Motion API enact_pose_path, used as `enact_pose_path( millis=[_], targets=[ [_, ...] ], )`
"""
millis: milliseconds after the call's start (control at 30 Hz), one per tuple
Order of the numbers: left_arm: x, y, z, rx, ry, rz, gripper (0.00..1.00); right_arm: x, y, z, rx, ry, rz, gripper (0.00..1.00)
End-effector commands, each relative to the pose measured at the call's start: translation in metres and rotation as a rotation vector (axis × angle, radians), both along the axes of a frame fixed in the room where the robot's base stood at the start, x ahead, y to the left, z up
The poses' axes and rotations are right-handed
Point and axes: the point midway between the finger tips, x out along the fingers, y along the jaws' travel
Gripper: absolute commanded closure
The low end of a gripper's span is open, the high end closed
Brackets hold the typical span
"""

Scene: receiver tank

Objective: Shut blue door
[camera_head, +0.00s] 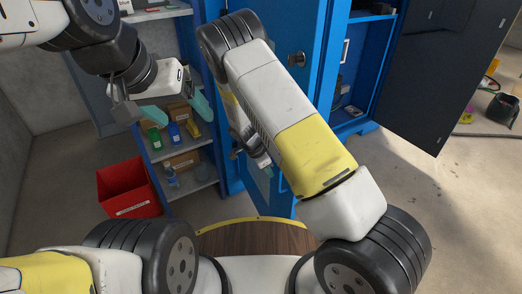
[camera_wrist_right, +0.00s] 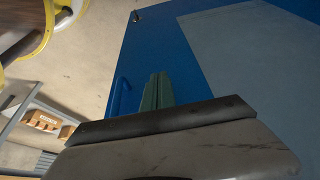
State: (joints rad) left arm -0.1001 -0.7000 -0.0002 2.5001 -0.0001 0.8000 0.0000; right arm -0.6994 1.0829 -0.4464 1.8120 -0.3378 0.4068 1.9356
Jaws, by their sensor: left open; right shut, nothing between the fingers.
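My left gripper (camera_head: 174,108) is open and empty before the shelves, left of the door.
Open shelves (camera_head: 187,186) with small bottles and boxes stand left of the door. A red bin (camera_head: 128,190) is on the floor beside them. A blue cabinet (camera_head: 362,65) with a dark open door (camera_head: 435,75) stands at the right. The floor at the lower right is clear.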

Motion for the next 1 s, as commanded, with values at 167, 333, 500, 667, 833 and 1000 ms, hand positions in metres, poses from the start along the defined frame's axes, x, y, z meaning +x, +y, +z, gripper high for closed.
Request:
enact_pose_path(
  millis=[167,333,500,667,833,1000],
  targets=[
    [0.000,0.000,0.000,0.000,0.000,0.000,0.22,0.008,-0.018,0.000,0.000,0.000,-0.001,1.00],
    [0.000,0.000,0.000,0.000,0.000,0.000,0.22,0.010,-0.022,0.001,0.000,0.000,0.001,1.00],
    [0.000,0.000,0.000,0.000,0.000,0.000,0.22,0.010,-0.022,0.001,0.000,0.000,0.001,1.00],
    [0.000,0.000,0.000,0.000,0.000,0.000,0.22,0.010,-0.024,0.001,0.000,0.000,0.002,1.00],
    [0.000,0.000,0.000,0.000,0.000,0.000,0.22,0.016,-0.040,0.001,-0.001,-0.001,0.025,1.00],
    [0.000,0.000,0.000,0.000,0.000,0.000,0.22,0.032,-0.078,0.001,-0.002,0.000,0.092,1.00]
  ],
)
